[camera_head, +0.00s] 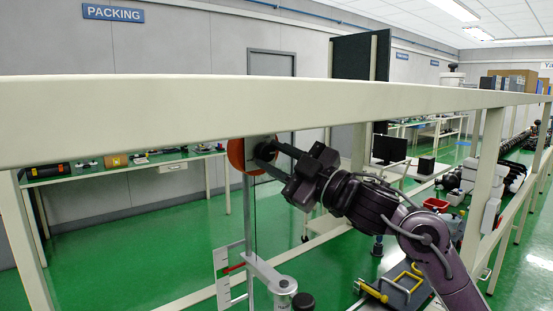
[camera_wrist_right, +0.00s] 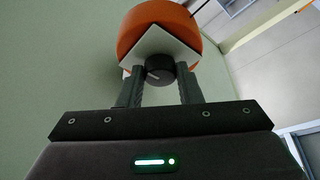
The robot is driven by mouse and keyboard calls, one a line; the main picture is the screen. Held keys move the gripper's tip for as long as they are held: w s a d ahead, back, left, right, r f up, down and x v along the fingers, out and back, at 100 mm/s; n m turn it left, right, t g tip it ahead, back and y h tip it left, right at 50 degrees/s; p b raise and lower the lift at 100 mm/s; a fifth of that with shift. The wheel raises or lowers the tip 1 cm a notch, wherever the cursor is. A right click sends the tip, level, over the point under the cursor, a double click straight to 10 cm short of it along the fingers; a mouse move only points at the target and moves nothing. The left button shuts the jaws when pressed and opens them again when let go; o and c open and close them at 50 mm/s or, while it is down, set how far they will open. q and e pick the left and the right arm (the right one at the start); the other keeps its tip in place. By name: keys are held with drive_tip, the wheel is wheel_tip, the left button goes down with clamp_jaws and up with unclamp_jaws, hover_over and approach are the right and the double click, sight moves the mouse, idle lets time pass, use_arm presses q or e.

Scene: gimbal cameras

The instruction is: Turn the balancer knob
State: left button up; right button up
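The balancer (camera_head: 236,154) is a round orange body under the long cream beam. In the right wrist view it (camera_wrist_right: 150,25) has a pale square plate on its face. The black balancer knob (camera_wrist_right: 159,68) sticks out of the plate and has a light mark line. My right gripper (camera_head: 267,157) reaches in from the right. Its two fingers (camera_wrist_right: 160,78) stand on either side of the knob, which fills the gap between them with no clear space visible. In the head view the fingers partly hide the knob. My left gripper is not in view.
The cream beam (camera_head: 250,110) runs across just above the gripper. A thin vertical post (camera_head: 249,220) and a grey cylinder stand (camera_head: 281,287) are below the balancer.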

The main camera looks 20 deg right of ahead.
drive_tip(key=o, duration=0.5)
drive_tip(key=shift+c, duration=0.2)
drive_tip(key=shift+s+d+f, duration=0.1)
drive_tip(key=shift+s+f, duration=0.05)
drive_tip(key=b+v, duration=0.3)
drive_tip(key=v, duration=0.4)
drive_tip(key=shift+s+b, duration=0.15)
drive_tip(key=shift+b, duration=0.2)
drive_tip(key=shift+d, duration=0.15)
